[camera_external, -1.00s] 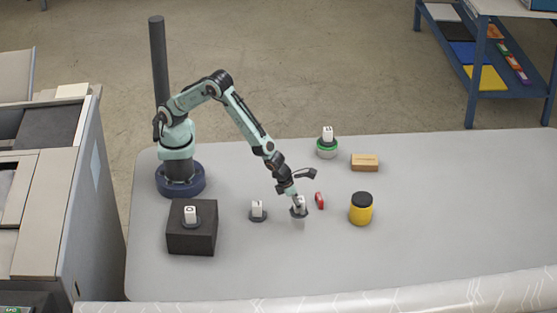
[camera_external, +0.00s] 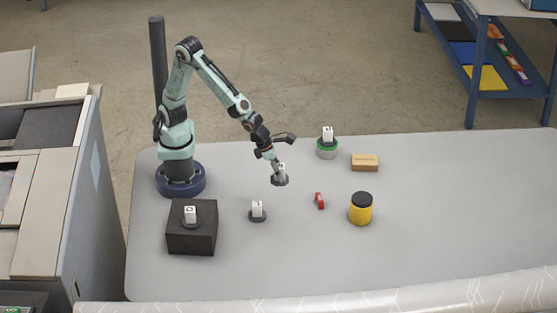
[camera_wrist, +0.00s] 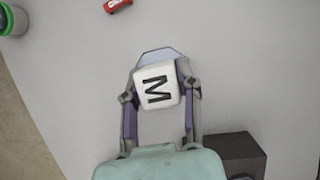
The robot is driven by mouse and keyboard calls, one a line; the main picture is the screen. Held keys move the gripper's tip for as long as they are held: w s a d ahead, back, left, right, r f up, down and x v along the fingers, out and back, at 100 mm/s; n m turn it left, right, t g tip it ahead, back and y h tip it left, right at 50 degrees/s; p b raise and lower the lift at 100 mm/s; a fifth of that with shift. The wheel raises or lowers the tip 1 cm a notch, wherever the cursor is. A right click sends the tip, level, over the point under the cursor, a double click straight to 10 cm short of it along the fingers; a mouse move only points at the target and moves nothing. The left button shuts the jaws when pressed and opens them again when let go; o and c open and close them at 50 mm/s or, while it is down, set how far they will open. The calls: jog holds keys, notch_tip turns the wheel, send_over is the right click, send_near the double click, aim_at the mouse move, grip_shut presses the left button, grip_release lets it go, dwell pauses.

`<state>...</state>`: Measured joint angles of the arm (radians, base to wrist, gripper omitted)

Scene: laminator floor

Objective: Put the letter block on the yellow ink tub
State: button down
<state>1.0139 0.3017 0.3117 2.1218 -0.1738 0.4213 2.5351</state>
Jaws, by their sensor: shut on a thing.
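In the wrist view the fingers of my gripper (camera_wrist: 160,95) are on both sides of the block (camera_wrist: 157,87), whose top shows a black M. The yellow ink tub (camera_external: 361,212) with a black lid stands to the right of my gripper, its lid bare.
A small red object (camera_external: 319,201) lies between my gripper and the yellow tub. A cardboard box (camera_external: 364,162) lies behind that tub. The black box (camera_external: 191,240) stands at the front left. The table's right side is clear.

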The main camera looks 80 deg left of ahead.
jog(key=w+r, duration=0.4)
jog(key=w, duration=0.3)
send_over(367, 197)
jog(key=s, duration=0.2)
notch_tip(367, 197, down, 7)
jog(key=shift+a+f, duration=0.1)
jog(key=shift+f, duration=0.1)
jog(key=shift+w+f, duration=0.2)
jog(key=shift+f, duration=0.15)
jog(key=shift+w+f, duration=0.1)
jog(key=shift+f, duration=1.45)
jog(key=shift+f, duration=0.15)
jog(key=c, duration=0.8)
grip_release()
